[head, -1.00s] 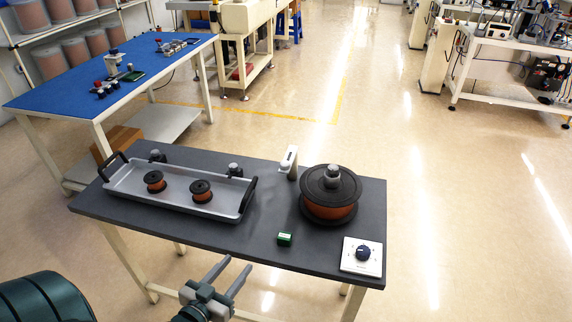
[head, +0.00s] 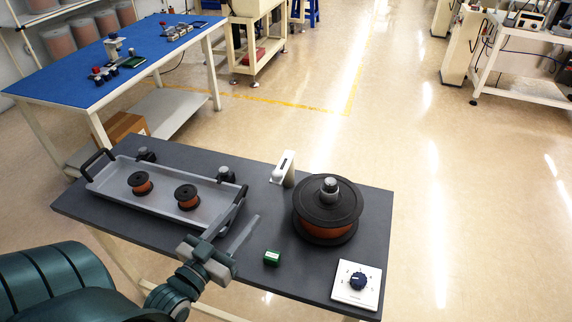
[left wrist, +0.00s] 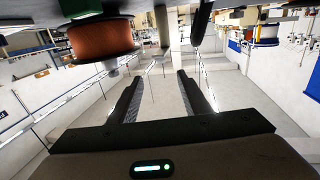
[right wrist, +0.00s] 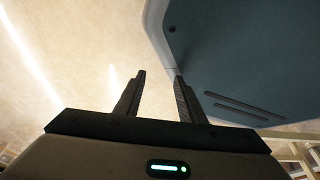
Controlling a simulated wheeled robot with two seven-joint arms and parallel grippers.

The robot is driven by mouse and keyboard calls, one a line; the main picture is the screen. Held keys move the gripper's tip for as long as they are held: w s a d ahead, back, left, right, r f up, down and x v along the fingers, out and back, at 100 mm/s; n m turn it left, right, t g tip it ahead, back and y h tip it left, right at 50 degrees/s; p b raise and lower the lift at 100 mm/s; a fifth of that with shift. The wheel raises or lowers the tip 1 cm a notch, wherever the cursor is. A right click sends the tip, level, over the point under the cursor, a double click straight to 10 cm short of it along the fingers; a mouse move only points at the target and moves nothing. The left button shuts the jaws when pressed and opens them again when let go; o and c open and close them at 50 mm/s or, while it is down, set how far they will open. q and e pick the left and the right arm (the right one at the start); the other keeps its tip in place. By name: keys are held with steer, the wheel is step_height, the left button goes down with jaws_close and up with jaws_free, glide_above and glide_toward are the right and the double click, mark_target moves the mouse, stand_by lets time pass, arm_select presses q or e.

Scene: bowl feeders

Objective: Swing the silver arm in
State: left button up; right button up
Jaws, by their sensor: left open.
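The silver arm (head: 283,168) is a short pale piece standing near the back edge of the dark table, between the tray and the large copper spool. Its tip points up and back, apart from the spool (head: 327,233). My left gripper (head: 247,217) is open and empty over the front of the table, at the tray's right end and in front of the silver arm. In the left wrist view the gripper (left wrist: 159,78) has nothing between its fingers. My right gripper (right wrist: 160,75) is open and empty, seen only in its own wrist view, beside a dark teal surface.
A grey tray (head: 112,184) with black handles holds two small copper spools. A green block (head: 272,258) lies right of my left gripper. A white dial panel (head: 357,285) is at the front right corner. A blue table (head: 75,72) stands behind at the left.

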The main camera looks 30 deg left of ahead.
arm_select(q)
steer(key=p, duration=0.3)
glide_toward(274, 177)
steer(key=w, duration=0.5)
steer(key=shift+w, duration=0.2)
steer(key=w+p, duration=0.1)
steer(key=w, duration=0.4)
steer(key=shift+a, duration=0.15)
steer(key=shift+w+f, duration=0.15)
steer(key=shift+w, duration=0.5)
arm_select(e)
steer(key=s+d+r+g, duration=0.1)
steer(key=s+d+g, duration=0.1)
steer(key=s, duration=0.7)
steer(key=shift+d+r+g+h, duration=0.3)
steer(key=shift+d+h, duration=0.1)
steer(key=shift+d, duration=0.3)
steer(key=shift+a, duration=0.2)
arm_select(q)
jaws_close()
arm_select(e)
steer(key=shift+s, duration=0.15)
